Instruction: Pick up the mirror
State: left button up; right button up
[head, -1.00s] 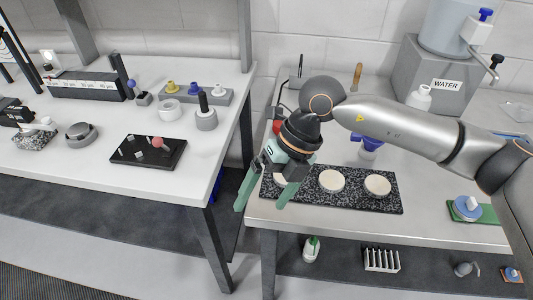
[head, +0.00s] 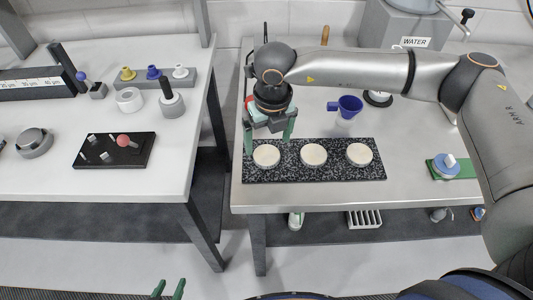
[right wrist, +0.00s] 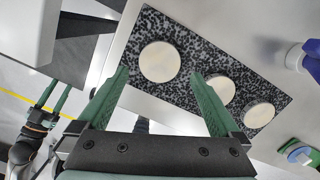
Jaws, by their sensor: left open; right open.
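Three round pale discs lie in a row on a black speckled slab (head: 335,174): a left disc (head: 266,155), a middle disc (head: 314,154) and a right disc (head: 359,154). They look like mirror pieces, but I cannot tell which is meant. My right gripper (head: 268,146) is open, with its green fingers pointing down at either side of the left disc. In the right wrist view the nearest disc (right wrist: 160,62) shows between and just beyond the fingertips; contact is not visible. My left gripper (head: 168,289) is open and empty at the bottom edge, away from the benches.
A blue funnel-like cup (head: 349,105) stands behind the slab. A green plate with a blue-and-white disc (head: 446,166) sits at the right. A WATER dispenser (head: 405,30) is at the back. A gap separates this bench from the white left table (head: 60,175).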

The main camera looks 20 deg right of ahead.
aim_at(267, 154)
jog(key=f, duration=0.3)
jog(key=f+p, duration=0.1)
jog(key=shift+w+f, duration=0.25)
jog(key=shift+f, duration=0.15)
jog(key=shift+r, duration=0.1)
jog(key=c, duration=1.3)
jog(key=shift+r, duration=0.55)
jog(key=s+r+b, duration=0.1)
jog(key=s+r, duration=0.3)
jog(key=s+r+b, duration=0.1)
jog(key=s+r, duration=0.3)
jog(key=s, duration=0.1)
jog(key=s+r+b, duration=0.1)
jog(key=s+r, duration=0.2)
jog(key=s, duration=0.2)
jog(key=shift+d+r, duration=0.35)
jog(key=shift+r, duration=0.05)
